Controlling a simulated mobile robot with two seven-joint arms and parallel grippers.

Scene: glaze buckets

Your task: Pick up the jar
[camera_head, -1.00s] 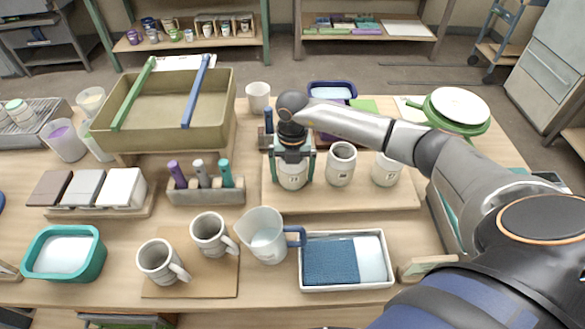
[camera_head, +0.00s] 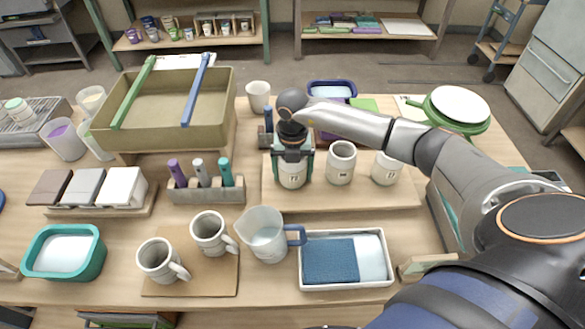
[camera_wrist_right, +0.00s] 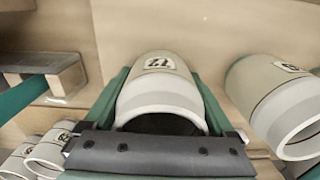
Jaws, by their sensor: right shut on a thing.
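Three off-white jars with small dark labels stand in a row on a wooden board. The left jar (camera_head: 292,176) is the one at my right gripper (camera_head: 293,165), which comes down over it from above. In the right wrist view this jar (camera_wrist_right: 160,90) sits between the green fingers, one along each side, and the gripper is shut on it. It looks upright and at board height; I cannot tell whether it touches the board. The middle jar (camera_head: 341,164) and the right jar (camera_head: 385,168) stand apart to its right. My left gripper is not in view.
The wooden board (camera_head: 340,200) lies under the jars. A clear jug (camera_head: 265,236) with a blue handle and a white tray (camera_head: 344,287) with blue cloth stand in front. A marker holder (camera_head: 205,192) is to the left. An olive basin (camera_head: 215,122) is behind left.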

